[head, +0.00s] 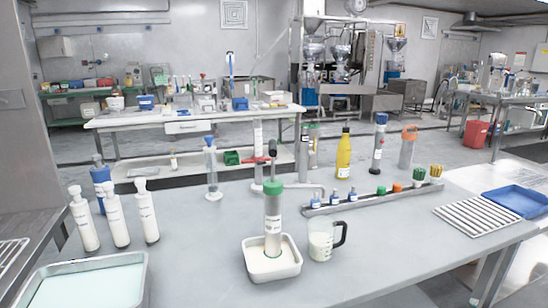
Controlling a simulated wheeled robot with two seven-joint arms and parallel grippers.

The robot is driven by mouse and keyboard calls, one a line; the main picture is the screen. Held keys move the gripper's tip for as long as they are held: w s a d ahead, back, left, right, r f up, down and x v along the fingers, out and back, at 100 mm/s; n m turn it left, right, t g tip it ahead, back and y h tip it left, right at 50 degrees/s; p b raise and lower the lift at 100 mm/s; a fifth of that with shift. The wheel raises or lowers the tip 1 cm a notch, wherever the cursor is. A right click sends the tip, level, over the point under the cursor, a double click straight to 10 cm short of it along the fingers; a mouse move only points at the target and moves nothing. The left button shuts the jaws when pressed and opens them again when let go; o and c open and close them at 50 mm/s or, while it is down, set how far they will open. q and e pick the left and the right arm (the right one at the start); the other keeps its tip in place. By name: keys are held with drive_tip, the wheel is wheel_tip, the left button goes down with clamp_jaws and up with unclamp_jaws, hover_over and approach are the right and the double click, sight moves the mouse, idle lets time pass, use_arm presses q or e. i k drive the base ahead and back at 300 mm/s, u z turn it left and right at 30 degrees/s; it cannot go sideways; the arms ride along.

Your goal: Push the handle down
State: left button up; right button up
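A clear cylinder with a green cap (273,187) stands upright in a white square tray (271,270) at the front middle of the table. Just above the cap is a dark upright piece (273,151), and a red bar (256,160) sticks out to its left. These look like the handle, but they are too small to tell how they join the cylinder. The red bar lies roughly level, above the cap. Neither of my grippers is in view.
A measuring jug (322,240) stands close right of the tray. White bottles (148,212) and a metal tray (85,284) are at left. A long rack (372,200), a yellow bottle (344,157) and a slatted rack (478,215) are at right. The front right table is clear.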

sight(273, 148)
drive_tip(key=k, duration=0.95)
drive_tip(key=z, duration=1)
drive_tip(key=i, duration=1.15)
drive_tip(key=u, duration=1)
drive_tip(key=i, duration=0.55)
drive_tip(key=u, duration=0.6)
